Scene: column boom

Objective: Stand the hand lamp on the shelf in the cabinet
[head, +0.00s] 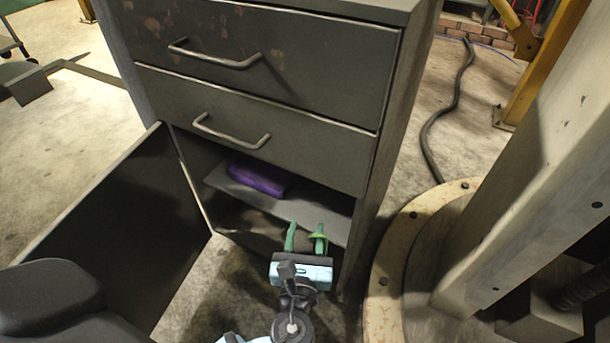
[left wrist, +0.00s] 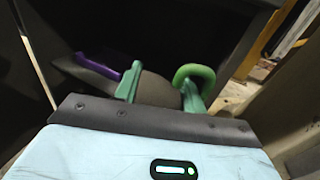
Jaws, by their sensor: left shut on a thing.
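The grey cabinet (head: 310,145) stands ahead with its lower compartment open. Its shelf (head: 304,209) shows inside. My left gripper (head: 305,241) is at the right part of the opening, by the shelf's front edge, with green fingers. It is shut on the hand lamp, a dark grey body (left wrist: 158,91) between the fingers with a bright green ring (left wrist: 196,74) at the right finger. Most of the lamp is hidden by the gripper. I cannot tell whether it touches the shelf. My right gripper is not in view.
A purple object (head: 257,179) lies on the shelf, left of my gripper; it also shows in the left wrist view (left wrist: 132,76). The cabinet door (head: 120,225) stands open at left. Closed drawers with handles (head: 232,134) are above. A thick column (head: 520,190) on a round base stands at right.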

